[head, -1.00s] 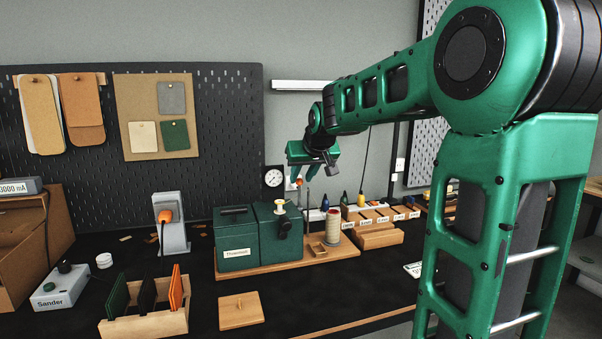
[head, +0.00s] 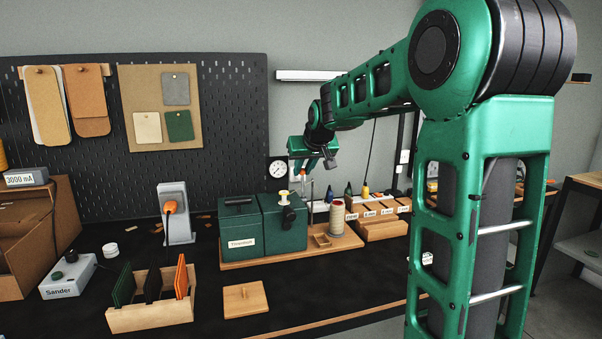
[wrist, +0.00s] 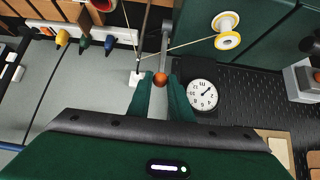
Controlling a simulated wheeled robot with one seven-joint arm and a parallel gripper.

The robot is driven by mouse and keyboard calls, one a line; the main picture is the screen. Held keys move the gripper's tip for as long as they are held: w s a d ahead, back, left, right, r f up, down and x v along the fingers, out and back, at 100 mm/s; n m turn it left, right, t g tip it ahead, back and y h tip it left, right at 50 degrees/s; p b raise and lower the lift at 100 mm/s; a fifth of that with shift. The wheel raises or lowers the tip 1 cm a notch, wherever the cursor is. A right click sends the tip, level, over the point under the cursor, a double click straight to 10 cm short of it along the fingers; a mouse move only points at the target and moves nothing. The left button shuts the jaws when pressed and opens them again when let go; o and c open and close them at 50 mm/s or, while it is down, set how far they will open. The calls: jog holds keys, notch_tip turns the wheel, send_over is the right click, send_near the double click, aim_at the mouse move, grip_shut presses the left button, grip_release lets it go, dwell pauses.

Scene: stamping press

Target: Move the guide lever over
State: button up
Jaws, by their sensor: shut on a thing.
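My gripper (wrist: 161,84) is shut on the small orange ball knob (wrist: 160,78) of the guide lever in the wrist view. The lever's thin grey rod (wrist: 165,45) runs from the knob toward the top of that view. A pale thread crosses close by the rod, running to a cream spool (wrist: 227,22). In the head view my gripper (head: 303,172) points down just behind and to the right of the green machine boxes (head: 282,223). The knob is small there and mostly covered by the fingers.
A tan thread cone (head: 338,216) stands on the wooden base right of the boxes. Labelled wooden blocks and coloured cones (head: 365,190) stand farther right. A round gauge (head: 277,170) hangs on the wall behind.

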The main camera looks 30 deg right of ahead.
jog(key=shift+w+f, duration=0.1)
jog(key=shift+w, duration=0.25)
jog(key=shift+w+d+f, duration=0.15)
jog(key=shift+w+f, duration=0.15)
jog(key=shift+w, duration=0.3)
jog(key=shift+w+d+f, duration=0.15)
jog(key=shift+w+f, duration=0.15)
jog(key=shift+w, duration=0.35)
